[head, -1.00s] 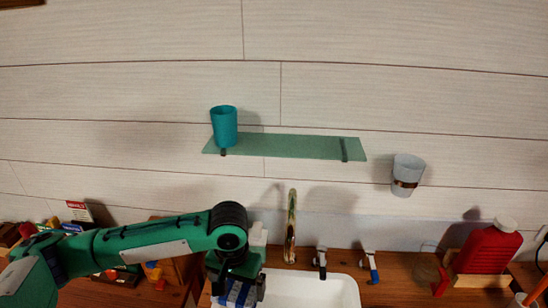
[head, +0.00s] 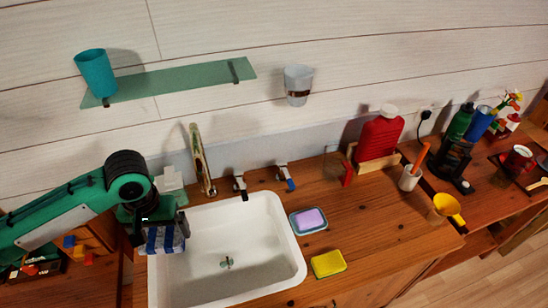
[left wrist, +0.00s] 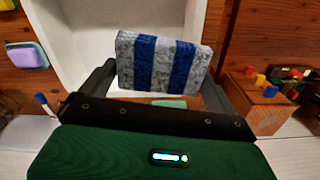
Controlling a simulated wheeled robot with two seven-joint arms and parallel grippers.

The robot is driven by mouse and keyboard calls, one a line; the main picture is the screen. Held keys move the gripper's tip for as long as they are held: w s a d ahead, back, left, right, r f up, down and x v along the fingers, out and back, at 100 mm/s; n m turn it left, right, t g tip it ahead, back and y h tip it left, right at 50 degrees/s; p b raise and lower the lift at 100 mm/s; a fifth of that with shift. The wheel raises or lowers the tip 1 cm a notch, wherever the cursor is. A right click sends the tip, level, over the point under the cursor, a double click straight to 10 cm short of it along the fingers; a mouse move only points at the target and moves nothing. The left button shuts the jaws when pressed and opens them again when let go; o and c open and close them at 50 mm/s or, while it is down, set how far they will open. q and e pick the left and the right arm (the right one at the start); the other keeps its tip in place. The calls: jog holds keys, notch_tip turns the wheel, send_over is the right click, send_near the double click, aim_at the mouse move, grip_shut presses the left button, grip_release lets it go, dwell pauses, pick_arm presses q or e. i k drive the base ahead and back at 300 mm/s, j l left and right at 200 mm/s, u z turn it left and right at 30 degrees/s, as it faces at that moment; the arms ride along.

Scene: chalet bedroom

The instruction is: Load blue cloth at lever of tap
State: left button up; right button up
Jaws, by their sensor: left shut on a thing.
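My left gripper (head: 160,222) is shut on a blue cloth with white-grey stripes (head: 165,240), held at the left rim of the white sink. In the left wrist view the cloth (left wrist: 155,62) spans the space between the two dark fingers. The tap's tall curved spout (head: 200,162) stands behind the sink, to the right of the gripper. Right of it are a dark-tipped lever (head: 241,187) and a blue-tipped lever (head: 287,178). The cloth is apart from both levers. My right gripper is not in view.
The sink basin (head: 215,245) is empty. Right of it are a purple sponge in a dish (head: 310,220), a yellow sponge (head: 328,263) and a red bottle (head: 378,138). A glass shelf (head: 170,80) with a teal cup (head: 95,72) hangs above. Toy blocks (head: 75,247) lie at left.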

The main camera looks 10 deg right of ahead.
aim_at(282, 166)
jog(key=l+u, duration=0.35)
jog(key=l, duration=0.2)
jog(key=l+u, duration=0.35)
jog(key=l, duration=0.25)
jog(key=l+u, duration=0.35)
jog(key=l, duration=0.25)
